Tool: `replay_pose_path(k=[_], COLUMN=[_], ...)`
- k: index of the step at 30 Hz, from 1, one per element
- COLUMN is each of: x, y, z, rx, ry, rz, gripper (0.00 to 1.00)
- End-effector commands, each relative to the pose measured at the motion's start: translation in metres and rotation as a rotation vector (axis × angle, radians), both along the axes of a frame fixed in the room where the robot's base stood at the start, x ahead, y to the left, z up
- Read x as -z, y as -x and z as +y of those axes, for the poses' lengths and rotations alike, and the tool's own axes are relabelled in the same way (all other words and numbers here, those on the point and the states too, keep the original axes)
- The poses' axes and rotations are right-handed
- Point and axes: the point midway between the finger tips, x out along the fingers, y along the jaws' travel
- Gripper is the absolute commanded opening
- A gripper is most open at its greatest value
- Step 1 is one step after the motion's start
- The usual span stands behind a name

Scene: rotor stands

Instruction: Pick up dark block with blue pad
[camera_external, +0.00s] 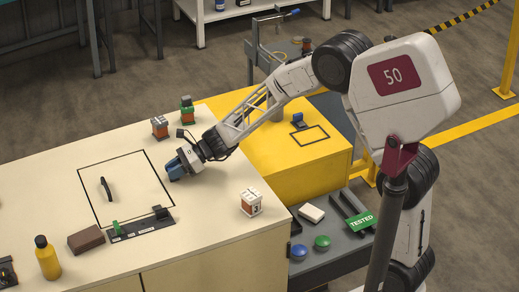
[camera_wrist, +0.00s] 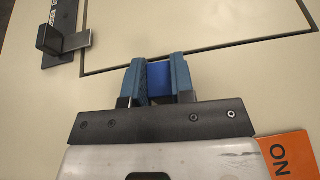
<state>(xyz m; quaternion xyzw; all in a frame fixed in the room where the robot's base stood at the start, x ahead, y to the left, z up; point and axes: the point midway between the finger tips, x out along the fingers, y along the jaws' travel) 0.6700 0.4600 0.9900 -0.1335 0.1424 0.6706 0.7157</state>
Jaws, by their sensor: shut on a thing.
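My gripper (camera_external: 175,168) is low over the pale worktop, at the right edge of the black-outlined square. In the wrist view its two blue fingers (camera_wrist: 157,78) are closed on a block with a blue face (camera_wrist: 159,75), which fits the dark block with blue pad. Only the blue face shows between the fingers; the rest is hidden. In the external view the fingers cover it, and I cannot tell if it touches the worktop. Another small dark and blue piece (camera_external: 298,120) stands on the yellow cabinet.
A black curved piece (camera_external: 106,188) stands inside the outline. A dark rail (camera_external: 140,231) lies at its front edge.

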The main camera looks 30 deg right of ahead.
Motion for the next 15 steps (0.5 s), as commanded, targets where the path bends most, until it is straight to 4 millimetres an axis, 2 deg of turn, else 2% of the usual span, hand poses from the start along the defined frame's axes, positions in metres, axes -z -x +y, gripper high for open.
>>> replay_pose_path(k=[10,15], x=[-0.0013,-0.0083], y=[-0.0001,-0.0002], z=[0.0001,0.0001], rx=[0.0,-0.001], ry=[0.0,-0.001], rz=[-0.001,-0.002], gripper=[0.0,0.0])
